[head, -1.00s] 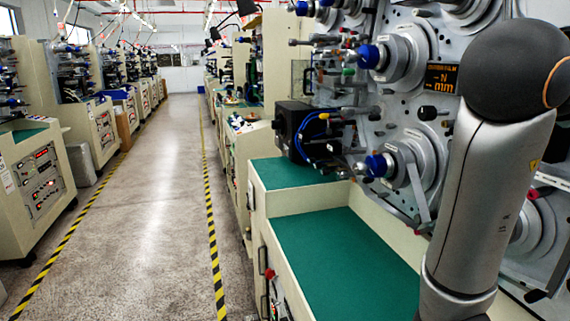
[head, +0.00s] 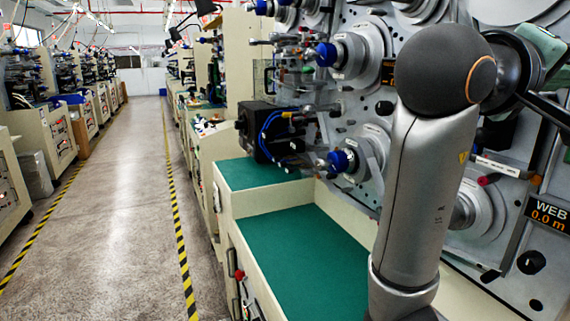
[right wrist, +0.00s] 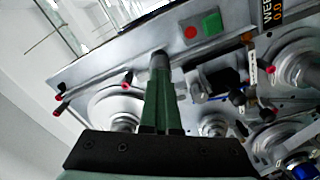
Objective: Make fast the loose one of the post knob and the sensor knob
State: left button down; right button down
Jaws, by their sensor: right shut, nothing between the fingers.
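The winding machine's grey panel (head: 345,115) carries several knobs, and I cannot tell which are the post knob and the sensor knob or whether one is loose. A black knob (head: 384,108) and a red-tipped rod (head: 488,180) show in the head view. The right wrist view shows red-tipped parts (right wrist: 127,79) at the left and a dark knob (right wrist: 238,97) at the right. My right gripper (right wrist: 160,57) is shut and empty, its fingers pointing up in front of the panel. In the head view my right arm covers part of the panel. My left gripper is out of view.
A green worktop (head: 300,255) lies below the panel, with a black boxed unit (head: 262,132) and blue cables beside it. Blue-capped spindles (head: 327,54) stick out of the panel. A WEB display (head: 548,212) is at the right. The aisle floor (head: 125,200) at left is clear.

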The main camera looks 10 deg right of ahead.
jog(key=shift+w+a+f, duration=0.1)
jog(key=shift+w+f, duration=0.15)
jog(key=shift+w, duration=0.05)
jog(key=v, duration=0.6)
jog(key=shift+s+f+b, duration=0.25)
jog(key=shift+f+b, duration=0.05)
jog(key=shift+b, duration=0.15)
dwell(0.4)
